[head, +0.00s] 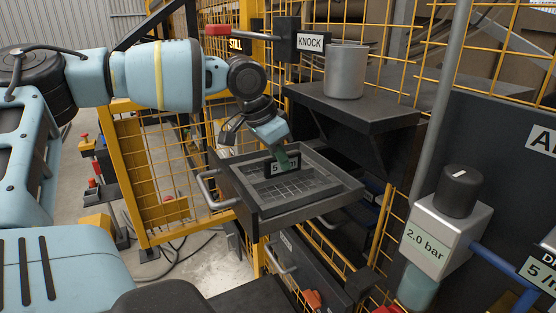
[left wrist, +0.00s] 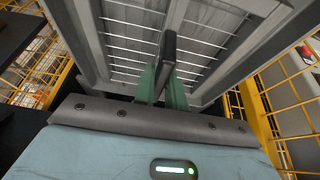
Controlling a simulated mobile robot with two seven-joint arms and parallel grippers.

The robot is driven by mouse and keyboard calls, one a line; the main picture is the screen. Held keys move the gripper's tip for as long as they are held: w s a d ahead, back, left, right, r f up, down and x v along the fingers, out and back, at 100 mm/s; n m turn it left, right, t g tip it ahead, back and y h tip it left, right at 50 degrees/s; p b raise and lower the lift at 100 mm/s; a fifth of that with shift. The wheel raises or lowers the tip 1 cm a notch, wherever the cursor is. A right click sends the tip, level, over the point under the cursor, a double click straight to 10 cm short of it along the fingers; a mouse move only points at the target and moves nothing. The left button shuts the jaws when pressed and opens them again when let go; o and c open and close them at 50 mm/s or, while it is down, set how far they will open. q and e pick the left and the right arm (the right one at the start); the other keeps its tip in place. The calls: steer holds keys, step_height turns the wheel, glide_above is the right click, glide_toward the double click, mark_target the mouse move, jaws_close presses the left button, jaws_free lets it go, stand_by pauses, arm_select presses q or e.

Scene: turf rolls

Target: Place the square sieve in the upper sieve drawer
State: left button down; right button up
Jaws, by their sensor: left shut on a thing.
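The upper sieve drawer (head: 315,207) is a dark grey tray, pulled out, with a metal handle on its left. The square sieve (head: 300,184) shows as a mesh inside the drawer's frame, with an upright dark tab marked 5 (head: 282,167). My left gripper (head: 283,158) reaches down from above the drawer, shut on this tab. In the left wrist view, the green fingers of the left gripper (left wrist: 167,88) close on the dark tab (left wrist: 167,58), with the mesh (left wrist: 200,42) beyond. Whether the sieve rests fully on the drawer floor I cannot tell. My right gripper is not in view.
A dark shelf (head: 352,108) with a metal cup (head: 346,72) stands behind the drawer. A KNOCK sign (head: 311,43) hangs above. A lower drawer (head: 300,262) sits below. A 2.0 bar regulator (head: 432,240) is at right. Yellow mesh fencing (head: 160,170) stands left.

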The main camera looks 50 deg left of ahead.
arm_select(q)
steer(key=c, duration=1.5)
jaws_free()
steer(key=shift+w, duration=0.4)
steer(key=shift+o, duration=0.2)
steer(key=shift+s, duration=0.2)
steer(key=shift+w, duration=0.1)
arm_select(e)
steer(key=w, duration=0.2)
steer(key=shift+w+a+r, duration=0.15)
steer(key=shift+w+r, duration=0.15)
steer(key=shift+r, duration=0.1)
arm_select(q)
steer(key=p+v, duration=0.1)
steer(key=v, duration=0.9)
steer(key=shift+a+r, duration=0.1)
steer(key=shift+r, duration=0.2)
steer(key=shift+s+a+r, duration=0.1)
steer(key=shift+s+r, duration=0.25)
steer(key=shift+r, duration=0.25)
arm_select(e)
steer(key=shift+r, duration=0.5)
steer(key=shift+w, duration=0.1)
